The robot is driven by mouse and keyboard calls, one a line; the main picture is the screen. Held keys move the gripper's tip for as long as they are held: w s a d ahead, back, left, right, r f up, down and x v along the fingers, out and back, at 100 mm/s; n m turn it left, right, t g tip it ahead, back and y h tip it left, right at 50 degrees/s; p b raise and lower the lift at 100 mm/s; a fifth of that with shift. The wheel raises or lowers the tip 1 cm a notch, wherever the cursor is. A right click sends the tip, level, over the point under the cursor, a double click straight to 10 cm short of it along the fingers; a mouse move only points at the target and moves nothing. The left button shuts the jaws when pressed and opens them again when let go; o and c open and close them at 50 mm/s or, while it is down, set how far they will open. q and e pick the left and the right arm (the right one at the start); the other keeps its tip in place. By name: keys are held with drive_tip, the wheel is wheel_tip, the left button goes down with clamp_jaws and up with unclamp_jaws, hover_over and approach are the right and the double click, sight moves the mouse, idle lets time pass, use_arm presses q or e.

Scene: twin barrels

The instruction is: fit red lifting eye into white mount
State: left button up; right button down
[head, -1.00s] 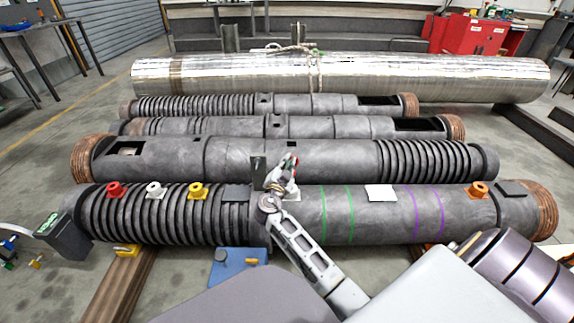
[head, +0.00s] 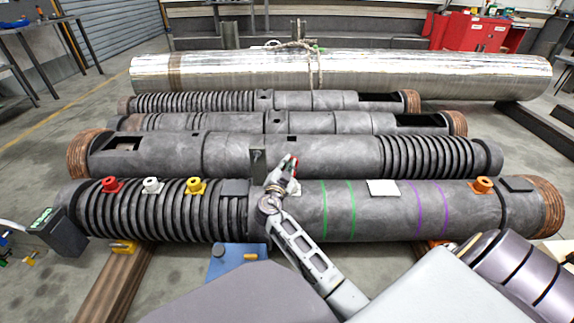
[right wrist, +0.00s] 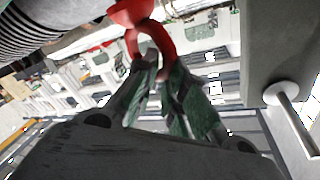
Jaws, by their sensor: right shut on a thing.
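My right gripper (head: 284,174) is above the near dark barrel (head: 385,217), left of its green rings. It is shut on the red lifting eye (head: 294,164), which sticks up from its fingertips. In the right wrist view the fingers (right wrist: 160,75) pinch the red ring (right wrist: 165,38), with a wider red part above it at the top edge. The white mount (head: 151,186) sits on top of the near barrel's ribbed left part, between a red mount (head: 111,185) and a yellow mount (head: 196,186). The gripper is well to the right of the white mount. My left gripper is not in view.
An orange mount (head: 482,185) is at the near barrel's right end. Another dark barrel (head: 300,158) lies close behind. A red cabinet (head: 477,33) stands far right.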

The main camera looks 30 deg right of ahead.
idle(0.3)
idle(0.4)
idle(0.3)
idle(0.7)
drive_tip(key=shift+f, duration=0.1)
drive_tip(key=shift+f, duration=0.25)
drive_tip(key=shift+f, duration=0.25)
drive_tip(key=shift+f, duration=0.25)
idle(0.4)
